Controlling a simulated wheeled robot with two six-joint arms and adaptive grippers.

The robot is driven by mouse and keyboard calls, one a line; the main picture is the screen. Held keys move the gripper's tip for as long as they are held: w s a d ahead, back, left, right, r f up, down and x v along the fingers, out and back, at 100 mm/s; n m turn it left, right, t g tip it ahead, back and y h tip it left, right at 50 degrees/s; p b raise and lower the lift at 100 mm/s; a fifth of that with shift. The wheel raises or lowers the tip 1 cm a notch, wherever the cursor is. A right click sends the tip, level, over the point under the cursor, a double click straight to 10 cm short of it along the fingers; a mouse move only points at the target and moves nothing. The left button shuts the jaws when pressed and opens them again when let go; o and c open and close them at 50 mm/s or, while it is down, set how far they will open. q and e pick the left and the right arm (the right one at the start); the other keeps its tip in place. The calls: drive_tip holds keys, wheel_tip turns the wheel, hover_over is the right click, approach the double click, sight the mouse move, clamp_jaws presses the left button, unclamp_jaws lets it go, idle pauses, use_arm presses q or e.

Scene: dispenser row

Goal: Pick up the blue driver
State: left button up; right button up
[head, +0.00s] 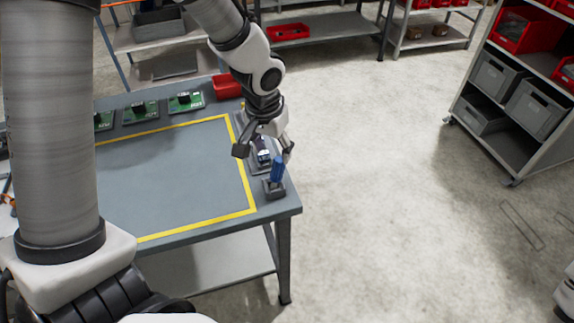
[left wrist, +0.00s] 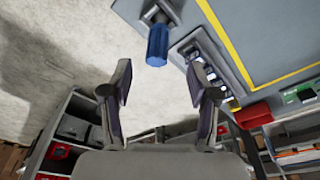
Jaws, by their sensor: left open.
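The blue driver (head: 278,168) stands upright, handle up, in a small dark grey holder (head: 274,190) near the table's front right corner. My left gripper (head: 265,153) is open and empty, pointing down just above and behind the driver, its fingers spread. In the left wrist view, the driver's blue handle (left wrist: 157,46) lies beyond the open fingertips, roughly in line with the gap between them (left wrist: 161,76), and not touching either. The driver's lower part is hidden in its holder (left wrist: 160,12). My right gripper is not in view.
A dark tray with small parts (left wrist: 208,62) sits beside the driver's holder. The table (head: 170,195) has a yellow-taped area, bare inside. Green circuit boards (head: 140,112) and a red bin (head: 227,87) stand along its back. Open floor lies right of the table.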

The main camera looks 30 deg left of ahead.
sight(274, 175)
use_arm(q)
wheel_tip(274, 175, down, 7)
drive_tip(key=shift+f, duration=0.1)
drive_tip(key=shift+s, duration=0.15)
drive_tip(key=shift+r, duration=0.2)
clamp_jaws()
